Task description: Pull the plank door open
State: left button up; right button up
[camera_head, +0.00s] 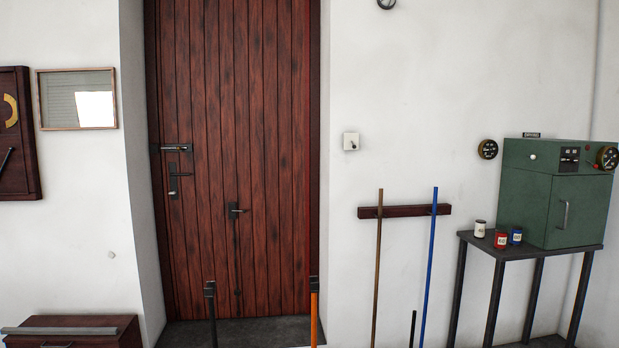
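The plank door (267,110) is tall, dark red-brown and made of vertical boards. It stands in a deep white recess left of centre and looks shut. A dark bolt-like fitting (176,147) sits on its left edge. Just below is a dark handle on a plate (174,186). A second dark lever-like fitting (236,210) sits lower, near the door's middle. The top of the door is out of view. I cannot make out either of my grippers in this view.
Two upright poles, one dark (211,310) and one orange (314,310), rise before the door's foot. A wooden chest (85,328) stands low left. Brown (378,270) and blue (429,270) poles lean on a rail. A green cabinet (540,205) stands on a table at right.

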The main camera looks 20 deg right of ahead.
aim_at(233, 75)
jog(key=z, duration=0.15)
jog(key=i+j, duration=0.15)
jog(key=i, duration=0.7)
